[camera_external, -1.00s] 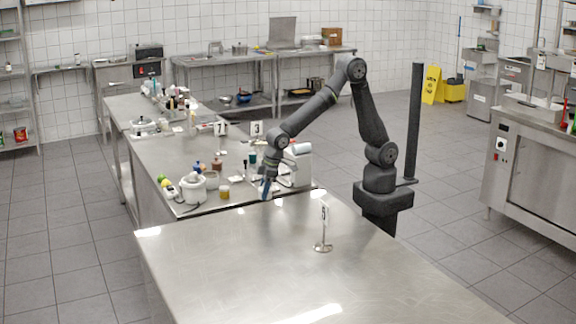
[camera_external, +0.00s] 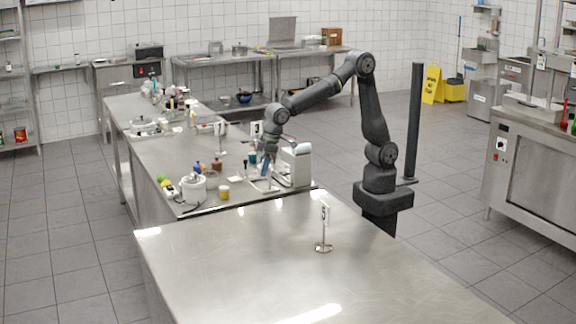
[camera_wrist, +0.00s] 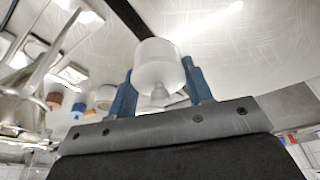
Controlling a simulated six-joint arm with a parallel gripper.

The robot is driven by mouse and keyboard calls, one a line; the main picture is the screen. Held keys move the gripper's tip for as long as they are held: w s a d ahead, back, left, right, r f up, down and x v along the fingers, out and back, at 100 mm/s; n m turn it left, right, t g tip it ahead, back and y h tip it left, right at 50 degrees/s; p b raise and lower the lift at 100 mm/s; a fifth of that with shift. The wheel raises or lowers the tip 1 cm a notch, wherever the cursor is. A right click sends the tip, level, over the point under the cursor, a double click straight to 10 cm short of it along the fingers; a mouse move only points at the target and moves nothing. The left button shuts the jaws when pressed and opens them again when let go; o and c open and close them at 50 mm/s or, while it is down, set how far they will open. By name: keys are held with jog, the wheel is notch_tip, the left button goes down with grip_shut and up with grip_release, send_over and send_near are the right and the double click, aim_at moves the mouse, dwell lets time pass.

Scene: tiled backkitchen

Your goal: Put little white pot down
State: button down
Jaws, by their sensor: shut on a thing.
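The little white pot (camera_wrist: 157,65) shows in the wrist view between the two blue fingers of my gripper (camera_wrist: 162,84). The fingers sit on either side of it, and my gripper is shut on it. A small knob-like part of the pot points toward the camera. In the external view my gripper (camera_external: 266,170) is over the near end of the steel counter (camera_external: 178,155), just left of a white appliance (camera_external: 297,165). The pot is too small there to make out clearly, and I cannot tell whether it touches the counter.
A larger white container (camera_external: 192,190) and a small yellow jar (camera_external: 224,193) stand left of my gripper, with several small bottles behind. A numbered stand (camera_external: 323,230) is on the front steel table (camera_external: 250,270), which is otherwise clear. Mid-counter has free room.

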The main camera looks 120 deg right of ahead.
jog(key=shift+r, duration=1.55)
jog(key=w+d+m, duration=0.1)
jog(key=w+d, duration=0.2)
jog(key=d, duration=0.6)
jog(key=w+d+r+m+h, duration=0.1)
jog(key=w+d, duration=0.2)
jog(key=d, duration=0.6)
jog(key=w+d+m, duration=0.1)
jog(key=w+d, duration=0.3)
jog(key=d, duration=0.4)
jog(key=s+d+f+m, duration=0.1)
jog(key=s+d, duration=0.3)
jog(key=d, duration=1)
jog(key=s+d+f+m, duration=0.1)
jog(key=s+d+m, duration=0.15)
jog(key=d, duration=1.15)
jog(key=shift+n+g, duration=0.3)
jog(key=shift+n, duration=0.15)
jog(key=f, duration=1.4)
jog(key=shift+s+d+f, duration=0.15)
jog(key=shift+s, duration=0.15)
jog(key=shift+f, duration=0.15)
